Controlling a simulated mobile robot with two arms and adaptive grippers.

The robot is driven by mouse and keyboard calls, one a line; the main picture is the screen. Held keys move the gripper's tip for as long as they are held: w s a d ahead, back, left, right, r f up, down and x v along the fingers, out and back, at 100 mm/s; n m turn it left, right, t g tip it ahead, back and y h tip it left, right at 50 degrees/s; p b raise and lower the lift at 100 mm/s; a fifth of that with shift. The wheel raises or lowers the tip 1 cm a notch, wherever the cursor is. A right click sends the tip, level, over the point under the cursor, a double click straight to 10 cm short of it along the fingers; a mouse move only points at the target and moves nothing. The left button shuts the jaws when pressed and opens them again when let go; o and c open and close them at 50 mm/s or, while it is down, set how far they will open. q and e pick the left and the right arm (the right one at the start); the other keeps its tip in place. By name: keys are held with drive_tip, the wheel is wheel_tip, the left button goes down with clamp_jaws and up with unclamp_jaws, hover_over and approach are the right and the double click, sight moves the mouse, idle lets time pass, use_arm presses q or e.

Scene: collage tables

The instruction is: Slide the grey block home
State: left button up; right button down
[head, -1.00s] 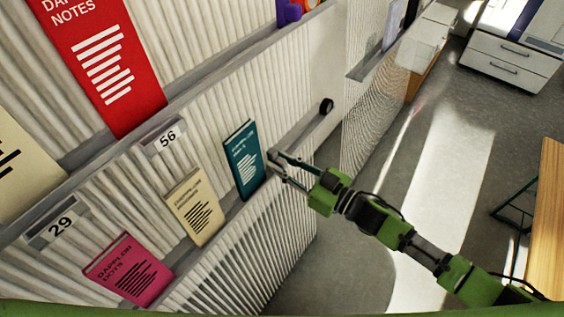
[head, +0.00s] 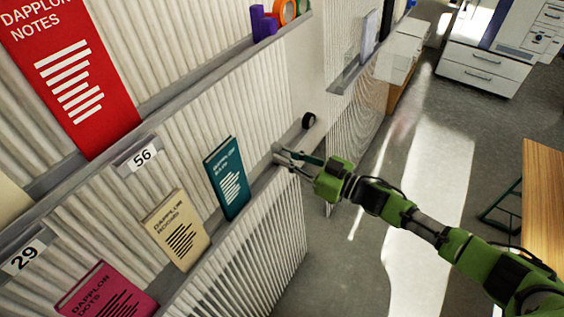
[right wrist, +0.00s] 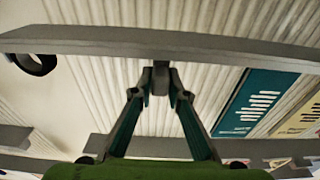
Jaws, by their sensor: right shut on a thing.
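The grey block (right wrist: 161,78) is a small block on the grey rail (right wrist: 100,42) of the ribbed wall. In the right wrist view it sits between the fingertips of my right gripper (right wrist: 160,92), which is shut on it. In the head view my right gripper (head: 287,156) is at the rail, right of the teal book; its fingers largely hide the block there. My left gripper is not in view.
A black round thing (head: 308,120) is at the rail's far end, a short gap beyond my right gripper. A teal book (head: 228,178) and a cream book (head: 177,230) stand on the ledge to the left. Open floor (head: 345,270) lies to the right.

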drive_tip(key=c, duration=2.2)
unclamp_jaws()
drive_tip(key=shift+c, duration=0.2)
drive_tip(key=v, duration=1.2)
